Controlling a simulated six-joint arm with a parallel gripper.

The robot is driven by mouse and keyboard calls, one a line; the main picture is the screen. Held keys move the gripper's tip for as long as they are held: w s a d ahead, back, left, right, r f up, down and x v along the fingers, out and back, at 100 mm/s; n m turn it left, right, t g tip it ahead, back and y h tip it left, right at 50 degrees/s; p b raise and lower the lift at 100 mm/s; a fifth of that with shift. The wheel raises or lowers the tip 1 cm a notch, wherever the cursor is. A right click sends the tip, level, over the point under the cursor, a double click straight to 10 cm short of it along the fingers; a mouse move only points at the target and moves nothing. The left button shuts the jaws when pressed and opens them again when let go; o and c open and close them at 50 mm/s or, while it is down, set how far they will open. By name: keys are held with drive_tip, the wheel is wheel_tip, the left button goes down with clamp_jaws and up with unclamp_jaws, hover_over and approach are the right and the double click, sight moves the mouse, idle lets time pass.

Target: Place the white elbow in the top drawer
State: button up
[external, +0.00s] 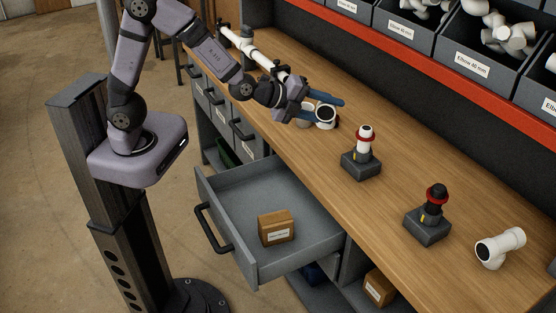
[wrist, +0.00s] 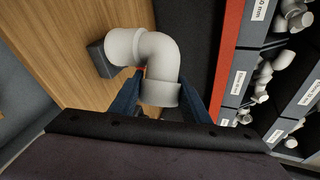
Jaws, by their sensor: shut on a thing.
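The white elbow (external: 326,117) is a bent pipe fitting. It fills the middle of the wrist view (wrist: 160,55), with one end between the blue fingers. My gripper (external: 322,105) is shut on it over the wooden bench top; the fingers also show in the wrist view (wrist: 160,97). The elbow's other end points left towards a dark grey block (wrist: 103,59); I cannot tell whether they touch. The top drawer (external: 237,190) is pulled out from the bench, to the lower left of my gripper. A small cardboard box (external: 276,227) sits in it.
On the bench (external: 390,170) stand a grey block with a white, red-ringed fitting (external: 365,145) and one with a black fitting (external: 435,200). Bins of fittings (external: 477,50) line the back. The drawer's rear floor is clear.

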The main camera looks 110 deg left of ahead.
drive_tip(key=s+f+n+g+y+b, duration=0.25)
drive_tip(key=s+f+n+g, duration=0.3)
drive_tip(key=s, duration=0.45)
drive_tip(key=s+f+n+g+y+b, duration=0.1)
drive_tip(key=s+f+n+g+y, duration=0.3)
drive_tip(key=s+n+g, duration=0.5)
wheel_tip(320, 180, down, 17)
drive_tip(key=s+m+t, duration=0.1)
drive_tip(key=m+t, duration=0.1)
drive_tip(key=shift+s+d+r+t, duration=0.2)
drive_tip(key=shift+s+t, duration=0.15)
drive_tip(key=shift+f, duration=0.15)
wheel_tip(320, 180, down, 6)
drive_tip(key=b, duration=0.8)
drive_tip(key=shift+f, duration=0.2)
drive_tip(key=shift+f+b, duration=0.45)
drive_tip(key=shift+f, duration=0.15)
